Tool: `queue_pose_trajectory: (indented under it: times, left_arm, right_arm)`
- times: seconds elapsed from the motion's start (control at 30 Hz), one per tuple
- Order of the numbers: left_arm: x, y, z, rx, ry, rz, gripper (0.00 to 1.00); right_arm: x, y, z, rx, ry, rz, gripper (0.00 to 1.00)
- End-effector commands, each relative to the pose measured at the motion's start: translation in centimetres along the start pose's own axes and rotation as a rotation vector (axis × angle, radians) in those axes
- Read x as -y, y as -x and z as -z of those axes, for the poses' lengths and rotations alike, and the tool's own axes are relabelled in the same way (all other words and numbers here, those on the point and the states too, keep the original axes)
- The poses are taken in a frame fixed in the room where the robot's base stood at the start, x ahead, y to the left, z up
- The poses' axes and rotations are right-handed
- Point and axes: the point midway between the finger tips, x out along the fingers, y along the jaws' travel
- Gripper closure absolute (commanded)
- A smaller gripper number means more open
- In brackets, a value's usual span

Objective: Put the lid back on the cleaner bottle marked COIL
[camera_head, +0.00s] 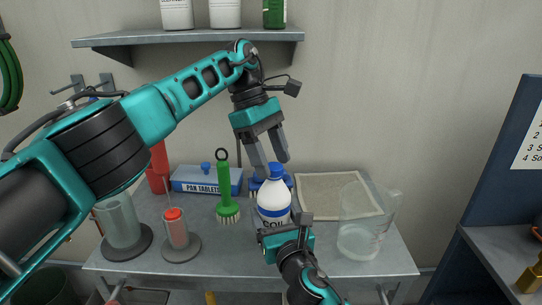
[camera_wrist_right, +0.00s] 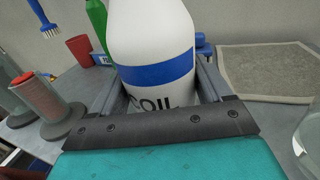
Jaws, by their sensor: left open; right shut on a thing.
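The white bottle marked COIL (camera_head: 273,206), with a blue band, stands upright on the metal table. A blue lid (camera_head: 276,171) shows at the top of its neck; I cannot tell how tightly it sits. My right gripper (camera_head: 285,232) is shut on the bottle low down from the front. In the right wrist view the bottle (camera_wrist_right: 152,35) stands between its fingers, with its top out of frame. My left gripper (camera_head: 272,164) is open, pointing down, with its fingertips at the lid's height, close behind or around it; contact is unclear.
A green brush (camera_head: 228,205) and a blue PAN TABLETS box (camera_head: 205,180) are left of the bottle. A clear jug (camera_head: 362,228) stands right, before a beige mat (camera_head: 335,195). Cylinders on round bases (camera_head: 178,236) stand left. A shelf (camera_head: 190,37) hangs above.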

Motion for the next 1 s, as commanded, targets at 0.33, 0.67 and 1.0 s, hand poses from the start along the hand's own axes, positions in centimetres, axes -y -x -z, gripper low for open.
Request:
queue_pose_trajectory:
  times: [0.33,0.67,1.0]
  left_arm:
    - [0.0,1.6,-0.6,-0.002,0.001,-0.002,0.39]
    - [0.1,4.1,-1.8,-0.001,0.000,0.000,0.39]
    - [0.1,4.1,-1.8,-0.003,0.026,0.000,0.43]
  right_arm:
    - [-0.1,0.0,0.1,-0.002,-0.001,-0.001,1.00]
    - [-0.1,0.0,0.1,-0.002,-0.001,-0.001,1.00]
    - [-0.1,0.0,0.1,-0.002,-0.001,-0.001,1.00]
